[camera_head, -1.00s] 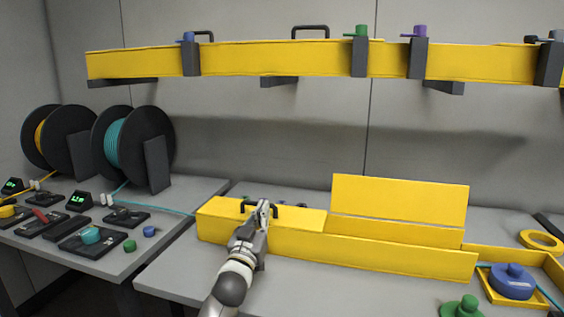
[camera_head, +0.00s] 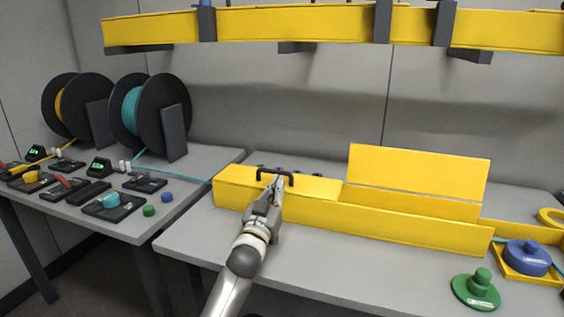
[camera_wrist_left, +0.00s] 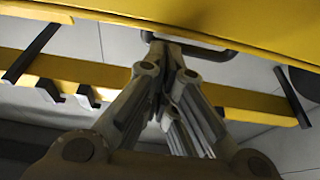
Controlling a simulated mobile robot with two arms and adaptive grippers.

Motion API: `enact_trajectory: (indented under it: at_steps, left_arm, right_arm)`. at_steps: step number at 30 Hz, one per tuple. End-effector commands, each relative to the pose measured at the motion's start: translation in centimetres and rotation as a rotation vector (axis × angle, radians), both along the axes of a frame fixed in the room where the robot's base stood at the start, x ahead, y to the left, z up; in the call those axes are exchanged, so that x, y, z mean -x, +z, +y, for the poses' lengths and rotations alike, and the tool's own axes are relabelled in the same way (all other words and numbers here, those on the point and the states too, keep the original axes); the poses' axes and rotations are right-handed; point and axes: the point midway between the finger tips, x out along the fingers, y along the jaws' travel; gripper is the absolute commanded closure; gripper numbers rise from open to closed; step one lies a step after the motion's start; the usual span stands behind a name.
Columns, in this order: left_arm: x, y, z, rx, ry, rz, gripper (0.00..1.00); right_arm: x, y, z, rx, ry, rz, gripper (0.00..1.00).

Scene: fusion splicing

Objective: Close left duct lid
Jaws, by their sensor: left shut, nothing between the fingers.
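The yellow duct (camera_head: 390,226) runs along the table in the middle of the head view. Its left lid (camera_head: 318,187), with a black handle (camera_head: 274,173), lies flat over the left section. My left gripper (camera_head: 278,184) is shut and empty, with its fingertips at the handle; I cannot tell whether they touch it. In the left wrist view, the gripper (camera_wrist_left: 172,48) points at the handle (camera_wrist_left: 207,43) under a yellow surface. The right lid panel (camera_head: 418,181) stands upright. My right gripper is not in view.
A green knobbed piece (camera_head: 476,290) and a blue one (camera_head: 526,258) are at the right. Black spools (camera_head: 150,110) and small devices are on the left table. A yellow overhead duct (camera_head: 300,25) spans the back. The table front between my left arm and the green piece is clear.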

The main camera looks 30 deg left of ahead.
Motion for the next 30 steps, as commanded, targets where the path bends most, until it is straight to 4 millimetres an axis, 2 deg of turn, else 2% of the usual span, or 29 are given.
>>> enact_trajectory:
  at_steps: [5, 18, 24, 30]
  left_arm:
    - [2.4, -0.3, -0.6, 0.000, -0.001, 0.000, 1.00]
    - [10.4, -0.3, -2.5, 0.001, 0.000, 0.002, 1.00]
    - [12.1, -0.2, -2.9, 0.000, 0.000, 0.001, 1.00]
    - [12.3, -0.2, -3.0, 0.000, 0.000, 0.000, 1.00]
  right_arm:
    - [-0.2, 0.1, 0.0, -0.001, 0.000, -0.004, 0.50]
    - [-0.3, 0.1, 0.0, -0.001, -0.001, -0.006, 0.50]
    - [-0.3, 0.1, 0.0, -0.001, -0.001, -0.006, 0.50]
    - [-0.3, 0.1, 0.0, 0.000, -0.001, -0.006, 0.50]
